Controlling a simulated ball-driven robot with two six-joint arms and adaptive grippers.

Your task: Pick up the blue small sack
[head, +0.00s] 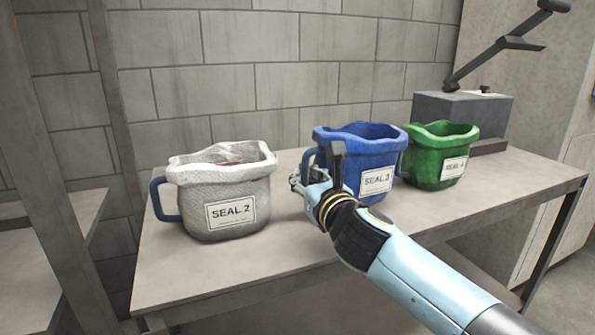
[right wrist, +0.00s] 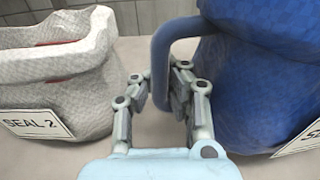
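The blue sack (head: 365,147) labelled SEAL 3 stands upright on the table, its loop handle on its left side. My right gripper (head: 308,178) is at that handle, and my arm hides part of the sack's lower front. In the right wrist view the blue sack (right wrist: 262,85) fills the right side. Its blue handle (right wrist: 161,75) hangs between the two fingers of the right gripper (right wrist: 158,88). The fingers are apart, with a clear gap between the left finger and the handle. My left gripper is not in view.
A white sack (head: 225,195) labelled SEAL 2 stands close on the left of the gripper. A green sack (head: 440,155) stands just right of the blue one. A grey box (head: 462,115) with a dark arm is at the back right. The front of the table (head: 190,268) is bare.

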